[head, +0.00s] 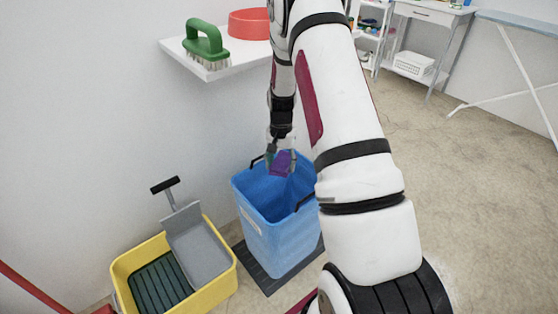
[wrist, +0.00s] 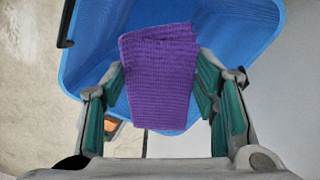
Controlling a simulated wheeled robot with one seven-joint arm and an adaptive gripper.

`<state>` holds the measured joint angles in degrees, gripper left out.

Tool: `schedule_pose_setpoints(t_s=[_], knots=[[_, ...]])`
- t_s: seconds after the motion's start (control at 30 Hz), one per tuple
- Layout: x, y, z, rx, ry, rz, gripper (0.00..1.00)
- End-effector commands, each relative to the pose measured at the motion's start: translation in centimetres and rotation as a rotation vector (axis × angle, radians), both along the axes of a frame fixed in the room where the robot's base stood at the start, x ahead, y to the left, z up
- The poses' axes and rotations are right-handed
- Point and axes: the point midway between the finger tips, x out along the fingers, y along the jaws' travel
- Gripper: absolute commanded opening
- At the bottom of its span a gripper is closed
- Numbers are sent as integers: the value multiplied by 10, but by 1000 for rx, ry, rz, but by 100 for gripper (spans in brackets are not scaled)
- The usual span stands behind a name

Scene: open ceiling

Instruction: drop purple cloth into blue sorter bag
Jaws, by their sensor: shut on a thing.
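The purple cloth (head: 282,163) is a small folded piece held in my gripper (head: 281,150). In the wrist view the cloth (wrist: 160,75) shows a ribbed weave and lies between the green finger pads of my gripper (wrist: 163,88), which is shut on it. The blue sorter bag (head: 276,238) stands upright, open at the top, with dark handles. The cloth is over its opening, near the back rim. In the wrist view the blue bag (wrist: 95,45) lies behind the cloth. My arm hides the bag's right side in the head view.
A yellow bucket (head: 227,278) with a grey wringer stands left of the bag. A wall shelf (head: 240,62) above holds a green brush (head: 205,45) and a red bowl (head: 250,23). A white table and an ironing board stand at the back right. Floor at right is clear.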

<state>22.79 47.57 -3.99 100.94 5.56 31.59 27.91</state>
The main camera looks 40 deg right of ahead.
Motion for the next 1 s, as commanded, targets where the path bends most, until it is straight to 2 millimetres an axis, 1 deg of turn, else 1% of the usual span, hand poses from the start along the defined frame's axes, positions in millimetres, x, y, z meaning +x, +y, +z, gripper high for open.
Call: schedule_pose_setpoints(t_s=[0.6,0.73,0.97,1.0], knots=[[0,1,-45,1,1,1,22],[0,1,-48,1,1,1,22],[0,1,-48,1,1,2,22],[0,1,-48,1,1,2,56]])
